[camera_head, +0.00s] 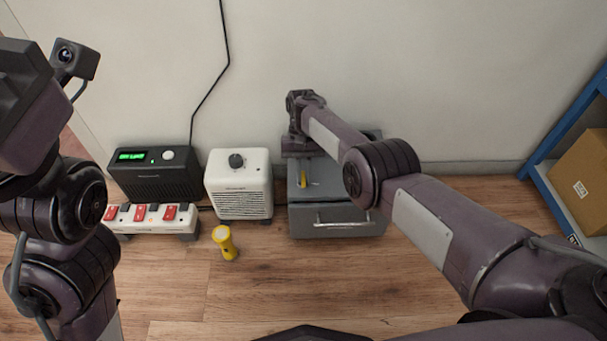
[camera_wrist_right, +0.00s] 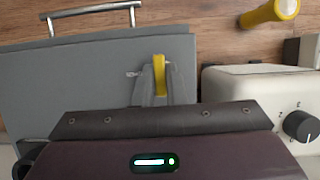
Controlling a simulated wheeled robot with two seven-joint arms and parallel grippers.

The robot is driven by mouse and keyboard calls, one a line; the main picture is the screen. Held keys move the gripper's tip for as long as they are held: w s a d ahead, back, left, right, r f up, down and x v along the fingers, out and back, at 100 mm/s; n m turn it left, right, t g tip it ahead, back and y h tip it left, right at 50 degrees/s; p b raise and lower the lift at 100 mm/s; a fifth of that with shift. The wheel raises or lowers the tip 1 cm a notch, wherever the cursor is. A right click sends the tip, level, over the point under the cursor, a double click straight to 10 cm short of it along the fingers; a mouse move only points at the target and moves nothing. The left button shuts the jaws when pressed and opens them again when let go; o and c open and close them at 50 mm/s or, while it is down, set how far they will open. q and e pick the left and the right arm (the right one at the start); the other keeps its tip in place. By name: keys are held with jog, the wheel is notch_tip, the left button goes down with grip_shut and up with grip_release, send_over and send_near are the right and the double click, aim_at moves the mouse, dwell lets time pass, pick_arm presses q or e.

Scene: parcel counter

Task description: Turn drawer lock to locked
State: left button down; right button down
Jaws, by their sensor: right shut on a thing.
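The grey drawer unit (camera_head: 335,222) stands against the wall right of centre in the head view, with a metal bar handle on its front. A yellow lock knob (camera_head: 302,180) sits on its top. In the right wrist view the yellow knob (camera_wrist_right: 159,75) stands between the fingers of my right gripper (camera_wrist_right: 161,88), which is shut on it. A small marking shows on the drawer unit's top (camera_wrist_right: 95,80) just left of the knob. My right arm hides part of the unit in the head view. My left arm is at the left edge; its fingertips are not visible.
A white heater-like box (camera_head: 240,182) with a dark dial stands left of the drawer unit. Further left are a black box with a green display (camera_head: 155,175) and a power strip (camera_head: 150,218) with red switches. A yellow flashlight (camera_head: 224,243) stands in front. A blue shelf (camera_head: 555,200) is at right.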

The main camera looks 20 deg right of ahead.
jog(key=shift+n, duration=0.4)
jog(key=c, duration=1.5)
grip_release()
